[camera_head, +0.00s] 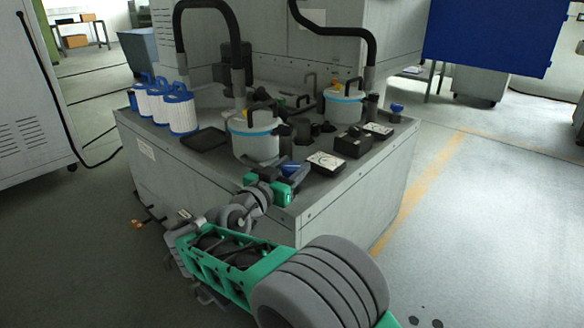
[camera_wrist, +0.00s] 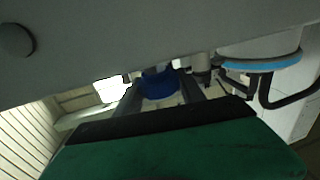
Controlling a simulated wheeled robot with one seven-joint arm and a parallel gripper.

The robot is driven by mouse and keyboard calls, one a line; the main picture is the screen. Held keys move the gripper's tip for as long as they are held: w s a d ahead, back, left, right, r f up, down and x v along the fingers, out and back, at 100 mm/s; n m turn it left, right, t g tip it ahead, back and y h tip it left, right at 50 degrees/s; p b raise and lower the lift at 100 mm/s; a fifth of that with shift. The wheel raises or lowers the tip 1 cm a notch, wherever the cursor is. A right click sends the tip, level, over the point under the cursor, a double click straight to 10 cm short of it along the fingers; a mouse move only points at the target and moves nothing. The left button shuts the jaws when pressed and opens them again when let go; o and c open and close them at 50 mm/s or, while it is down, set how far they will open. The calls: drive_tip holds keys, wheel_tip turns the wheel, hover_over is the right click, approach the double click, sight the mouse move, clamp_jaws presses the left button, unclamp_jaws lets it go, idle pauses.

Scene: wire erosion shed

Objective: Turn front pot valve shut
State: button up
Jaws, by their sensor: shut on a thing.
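The front pot (camera_head: 254,138) is a white pot with a blue band and a black handle, standing on the grey cabinet top (camera_head: 225,165) near its front edge. The blue front pot valve handle (camera_head: 289,166) shows beside it at the lower right, partly hidden by my gripper. My green and grey gripper (camera_head: 284,173) reaches it from the front. In the wrist view the blue handle (camera_wrist: 158,84) sits between the two dark fingers, which are shut on it. The valve body is mostly hidden, and I cannot tell how far the handle is turned.
A rear pot (camera_head: 343,105) with its own blue valve handle (camera_head: 397,107) stands further back right. Several white and blue filter cartridges (camera_head: 181,111) stand at left. A gauge plate (camera_head: 325,162) and a black box (camera_head: 353,144) lie right of my gripper. Black hoses arch above.

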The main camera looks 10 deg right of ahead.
drive_tip(key=shift+f, duration=0.1)
drive_tip(key=o, duration=1.4)
drive_tip(key=shift+c, duration=0.2)
